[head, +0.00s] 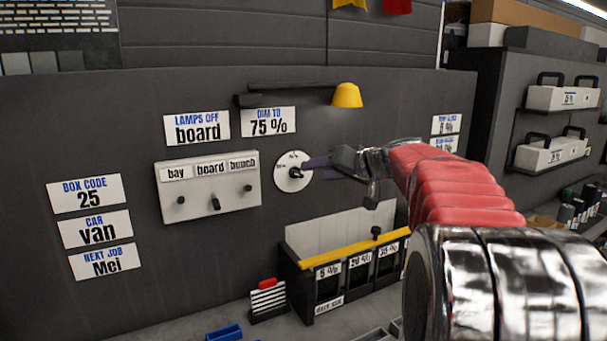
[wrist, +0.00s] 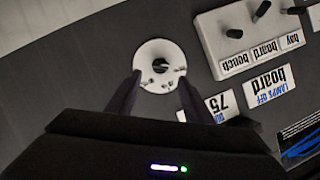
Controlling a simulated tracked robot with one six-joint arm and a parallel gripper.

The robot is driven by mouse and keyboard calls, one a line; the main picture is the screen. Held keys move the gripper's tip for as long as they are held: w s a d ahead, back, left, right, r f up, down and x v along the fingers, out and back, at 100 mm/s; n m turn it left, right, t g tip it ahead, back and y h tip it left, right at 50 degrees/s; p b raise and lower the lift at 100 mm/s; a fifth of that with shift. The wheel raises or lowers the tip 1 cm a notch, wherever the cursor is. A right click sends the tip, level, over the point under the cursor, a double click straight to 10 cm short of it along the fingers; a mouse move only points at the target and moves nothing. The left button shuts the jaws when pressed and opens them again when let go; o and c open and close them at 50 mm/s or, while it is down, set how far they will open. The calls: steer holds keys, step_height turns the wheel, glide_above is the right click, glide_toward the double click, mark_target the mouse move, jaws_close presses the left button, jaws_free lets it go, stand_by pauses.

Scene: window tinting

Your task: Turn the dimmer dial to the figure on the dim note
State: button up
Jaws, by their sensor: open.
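The dimmer dial (head: 293,171) is a round white disc with a dark knob, on the dark wall panel right of the switch plate. In the wrist view the dial (wrist: 160,66) shows upside down with small marks, too small to read. The dim note (head: 268,121) reads "DIM TO 75 %"; part of it shows in the wrist view (wrist: 222,106). My gripper (head: 308,168) is at the dial's right edge in the head view. In the wrist view its two fingers (wrist: 158,90) are apart, one on each side of the dial's near edge, with the knob beyond the tips.
A switch plate (head: 207,186) with several toggles labelled bay, board and bench is left of the dial. A yellow-ended lamp (head: 345,95) is above. A dark rack (head: 325,283) with percent labels stands below. Other notes (head: 90,194) hang at left.

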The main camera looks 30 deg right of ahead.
mark_target(300, 173)
steer(key=x, duration=0.7)
steer(key=shift+w+f, duration=0.1)
steer(key=shift+w, duration=0.05)
steer(key=shift+c, duration=0.5)
steer(key=c, duration=0.9)
steer(key=shift+c, duration=0.2)
